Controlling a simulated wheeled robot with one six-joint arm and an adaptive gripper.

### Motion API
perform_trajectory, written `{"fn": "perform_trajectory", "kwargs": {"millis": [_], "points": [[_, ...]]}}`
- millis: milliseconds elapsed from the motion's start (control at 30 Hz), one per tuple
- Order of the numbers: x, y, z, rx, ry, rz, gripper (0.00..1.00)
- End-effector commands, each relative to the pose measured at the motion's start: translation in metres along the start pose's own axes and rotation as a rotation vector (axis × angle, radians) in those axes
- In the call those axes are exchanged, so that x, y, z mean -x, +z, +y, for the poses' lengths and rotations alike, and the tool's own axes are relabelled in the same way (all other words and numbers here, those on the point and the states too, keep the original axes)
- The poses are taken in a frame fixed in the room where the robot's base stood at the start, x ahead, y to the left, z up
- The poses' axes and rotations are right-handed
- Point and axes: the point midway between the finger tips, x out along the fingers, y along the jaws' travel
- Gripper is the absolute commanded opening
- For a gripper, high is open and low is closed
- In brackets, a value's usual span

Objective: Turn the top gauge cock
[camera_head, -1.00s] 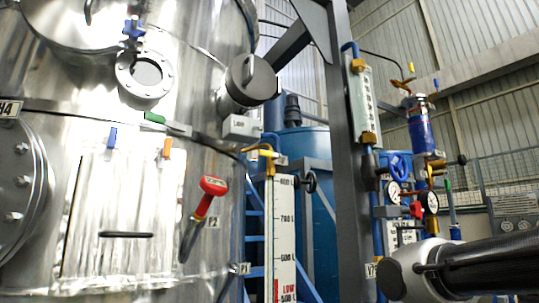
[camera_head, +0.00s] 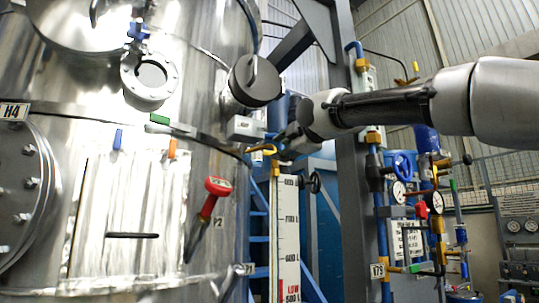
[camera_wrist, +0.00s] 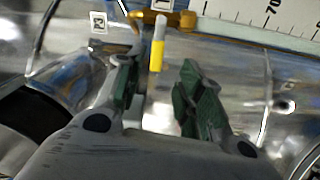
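The tall white level gauge (camera_head: 287,235) stands beside the steel vessel. The top gauge cock, with a yellow lever (camera_head: 262,149), sits at its upper end. In the wrist view, the cock's brass body (camera_wrist: 149,18) is at the top. Its lever (camera_wrist: 156,55), white above and yellow at the tip, points down the picture toward the gap between my fingers. My gripper (camera_wrist: 160,88) is open and empty, its green-padded fingers on either side of the line of the lever. In the head view, my gripper (camera_head: 284,144) is at the cock's right; its fingertips are small and dark there.
The steel vessel (camera_head: 140,205) fills the left, with a red-handled valve (camera_head: 217,187) low on its side. A black handwheel (camera_head: 314,182) is right of the gauge. A grey column (camera_head: 343,215) and piping with a blue handwheel (camera_head: 402,165) stand further right.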

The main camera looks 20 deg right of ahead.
Motion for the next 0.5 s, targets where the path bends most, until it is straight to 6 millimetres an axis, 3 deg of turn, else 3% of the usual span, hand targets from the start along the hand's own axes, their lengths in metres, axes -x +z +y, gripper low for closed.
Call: {"fn": "perform_trajectory", "kwargs": {"millis": [100, 233, 500], "points": [[-0.002, -0.002, 0.004, 0.123, 0.027, 0.009, 0.38], [-0.011, -0.002, 0.004, 0.16, 0.025, 0.008, 0.38], [-0.056, -0.002, 0.004, 0.156, 0.024, 0.007, 0.38]]}}
